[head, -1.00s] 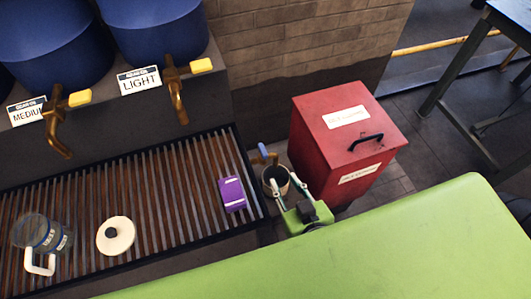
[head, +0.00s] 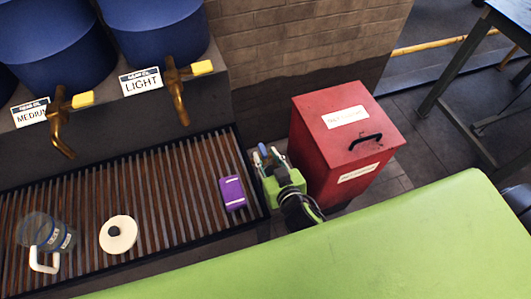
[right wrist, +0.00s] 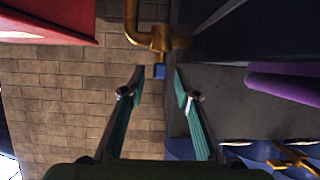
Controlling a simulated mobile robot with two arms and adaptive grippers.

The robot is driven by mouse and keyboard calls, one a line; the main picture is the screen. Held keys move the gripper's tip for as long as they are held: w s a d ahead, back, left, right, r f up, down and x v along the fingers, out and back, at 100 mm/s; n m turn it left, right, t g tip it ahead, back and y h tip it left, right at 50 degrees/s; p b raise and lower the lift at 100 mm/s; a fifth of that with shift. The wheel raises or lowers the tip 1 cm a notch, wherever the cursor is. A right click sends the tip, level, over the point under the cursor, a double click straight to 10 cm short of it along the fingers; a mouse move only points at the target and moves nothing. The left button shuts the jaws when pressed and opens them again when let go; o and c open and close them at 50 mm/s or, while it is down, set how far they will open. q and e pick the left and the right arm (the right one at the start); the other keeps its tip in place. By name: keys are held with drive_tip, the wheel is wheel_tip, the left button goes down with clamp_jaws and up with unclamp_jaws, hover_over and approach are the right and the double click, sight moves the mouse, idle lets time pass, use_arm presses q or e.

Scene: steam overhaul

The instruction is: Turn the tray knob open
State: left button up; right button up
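The tray knob is a small blue handle (head: 262,149) on a brass fitting at the right end of the slatted drip tray (head: 128,185). In the right wrist view the blue knob (right wrist: 159,70) hangs on a bent brass pipe (right wrist: 155,38). My right gripper (head: 266,156) is at the knob in the head view. In the right wrist view its open fingers (right wrist: 159,76) lie on either side of the knob's line, with gaps visible; contact cannot be told. My left gripper is not in view.
A red bin (head: 345,135) stands close right of my gripper. A purple box (head: 232,193), a white lid (head: 118,235) and a clear jug (head: 45,236) are on the tray. Brass taps (head: 176,90) stick out above it.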

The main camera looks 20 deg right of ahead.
drive_tip(key=shift+x, duration=0.75)
clamp_jaws()
